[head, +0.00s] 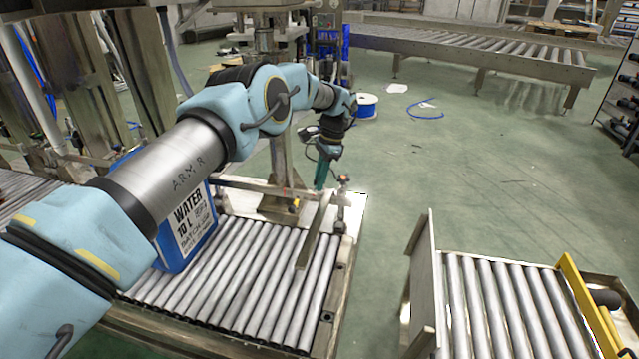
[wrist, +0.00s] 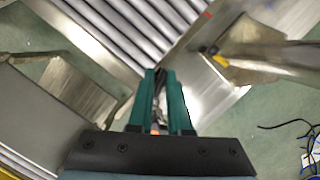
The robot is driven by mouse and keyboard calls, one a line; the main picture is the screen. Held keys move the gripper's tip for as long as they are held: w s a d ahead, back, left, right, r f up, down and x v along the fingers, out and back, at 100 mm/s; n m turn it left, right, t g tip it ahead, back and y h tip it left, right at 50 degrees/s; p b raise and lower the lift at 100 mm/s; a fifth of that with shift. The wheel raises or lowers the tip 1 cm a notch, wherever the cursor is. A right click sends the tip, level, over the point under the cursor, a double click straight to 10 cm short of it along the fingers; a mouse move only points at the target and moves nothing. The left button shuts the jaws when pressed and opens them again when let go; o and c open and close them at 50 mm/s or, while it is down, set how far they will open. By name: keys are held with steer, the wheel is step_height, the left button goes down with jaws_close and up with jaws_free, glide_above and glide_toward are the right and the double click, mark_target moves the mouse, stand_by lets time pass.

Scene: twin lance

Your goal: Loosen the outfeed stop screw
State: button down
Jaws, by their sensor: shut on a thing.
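My gripper (head: 322,178), with teal fingers, reaches down at the far right corner of the roller conveyor (head: 235,280). In the wrist view my gripper (wrist: 160,78) has its fingers close together around a small thing, mostly hidden, with an orange spot low between them. I take it for the outfeed stop screw; its outline cannot be made out. A slanted metal stop bar (head: 314,232) lies over the rollers just in front of the fingers. A small upright fitting with a knob (head: 343,182) stands just right of the fingers in the head view.
A blue water container (head: 187,228) stands on the rollers, partly behind my arm. A second roller conveyor (head: 500,300) with a metal side plate (head: 423,275) is at the lower right, across a floor gap. A blue-and-white spool (head: 367,106) and blue cord (head: 427,112) lie on the floor behind.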

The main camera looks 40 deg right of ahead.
steer(key=shift+a+f+n, duration=0.1)
steer(key=shift+f+n, duration=0.2)
steer(key=shift+n, duration=0.5)
steer(key=shift+f+n+g+b, duration=0.25)
steer(key=shift+n+g+b, duration=0.15)
steer(key=shift+n+b, duration=0.5)
steer(key=shift+r+n+g, duration=0.2)
steer(key=shift+n+g, duration=0.1)
steer(key=shift+n, duration=1)
